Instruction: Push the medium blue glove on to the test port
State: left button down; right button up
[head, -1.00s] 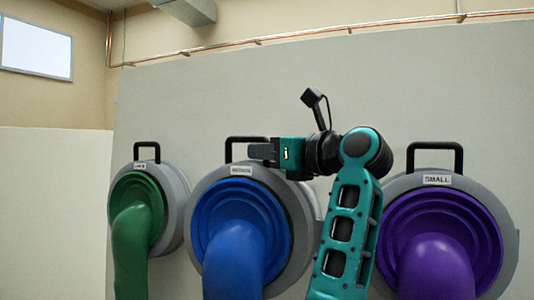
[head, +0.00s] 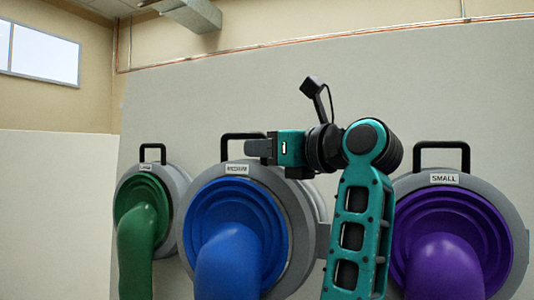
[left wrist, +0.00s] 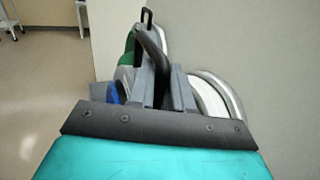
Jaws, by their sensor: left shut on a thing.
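The medium blue glove (head: 232,262) hangs from a round grey collar labelled medium, with a black handle (head: 243,136) on top, in the middle of the head view. My left gripper (head: 258,149) is shut on the right side of this handle. In the left wrist view its fingers (left wrist: 160,82) clasp the dark handle bar (left wrist: 152,42), and a sliver of the blue glove (left wrist: 112,92) shows at their left. A pale ring (left wrist: 222,98) shows at their right, towards the wall. The collar hides the test port behind it, so I cannot tell how close they are.
The green glove (head: 137,245) in a collar labelled large is at left. The purple glove (head: 443,265) in a collar labelled small is at right. Both have black top handles. The grey wall panel (head: 380,90) is clear above. Floor shows free at left in the wrist view.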

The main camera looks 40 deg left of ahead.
pick_arm(q)
jog(key=shift+s+d+r+b, duration=0.1)
jog(key=shift+s+d+b, duration=0.1)
jog(key=shift+s, duration=0.5)
jog(key=shift+s+d+r+b, duration=0.15)
jog(key=shift+s+b, duration=0.05)
jog(key=shift+s, duration=0.5)
jog(key=shift+s+d+r+b, duration=0.1)
jog(key=shift+s+d+b, duration=0.1)
jog(key=shift+s, duration=0.5)
